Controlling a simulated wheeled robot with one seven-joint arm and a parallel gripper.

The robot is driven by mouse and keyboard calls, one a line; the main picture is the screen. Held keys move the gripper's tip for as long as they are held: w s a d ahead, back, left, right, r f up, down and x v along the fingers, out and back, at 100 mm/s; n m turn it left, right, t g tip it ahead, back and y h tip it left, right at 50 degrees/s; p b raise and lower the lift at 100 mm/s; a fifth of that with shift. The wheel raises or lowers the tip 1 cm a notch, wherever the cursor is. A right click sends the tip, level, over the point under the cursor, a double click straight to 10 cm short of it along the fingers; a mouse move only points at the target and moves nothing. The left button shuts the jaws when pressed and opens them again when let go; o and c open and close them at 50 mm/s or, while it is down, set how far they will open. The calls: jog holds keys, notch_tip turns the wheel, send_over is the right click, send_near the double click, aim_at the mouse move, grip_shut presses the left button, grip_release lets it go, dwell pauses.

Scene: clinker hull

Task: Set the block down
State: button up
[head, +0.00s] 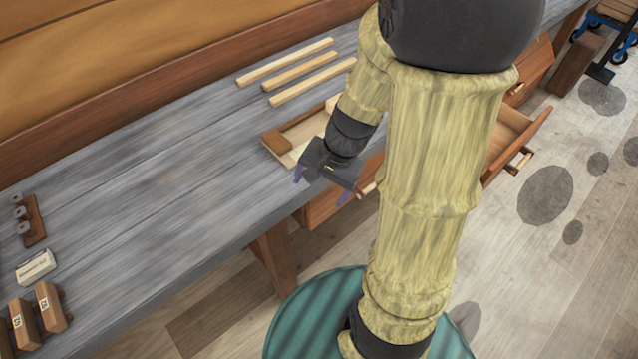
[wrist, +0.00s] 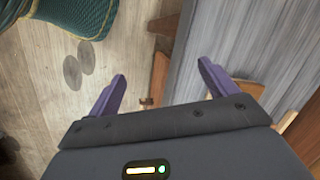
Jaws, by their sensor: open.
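My gripper (head: 322,187) is open, its two purple fingers apart, over the front edge of the workbench beside a shallow wooden tray (head: 268,145). It also shows in the wrist view (wrist: 163,72), with nothing between the fingers. A small brown block (head: 277,143) shows in the tray's near left corner; my arm hides the tray's right part. Two brown blocks with pale labels, one nearer the middle (head: 52,308) and one at the left (head: 24,324), stand at the bench's near left end. I cannot tell which block the task names.
Several pale wood strips (head: 285,62) lie at the back of the grey workbench (head: 160,190). A white box (head: 36,267) and a brown rack (head: 34,220) are at the left. An open drawer (head: 515,135) juts out at the right. The bench's middle is clear.

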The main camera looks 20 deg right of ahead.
jog(key=r+n+h, duration=0.1)
jog(key=n, duration=0.2)
jog(key=s+n+t+h, duration=0.1)
jog(key=n, duration=0.2)
jog(key=a+r+n+h, duration=0.1)
jog(key=n, duration=0.2)
jog(key=shift+s+r, duration=0.35)
jog(key=shift+s, duration=0.05)
jog(key=shift+c, duration=0.5)
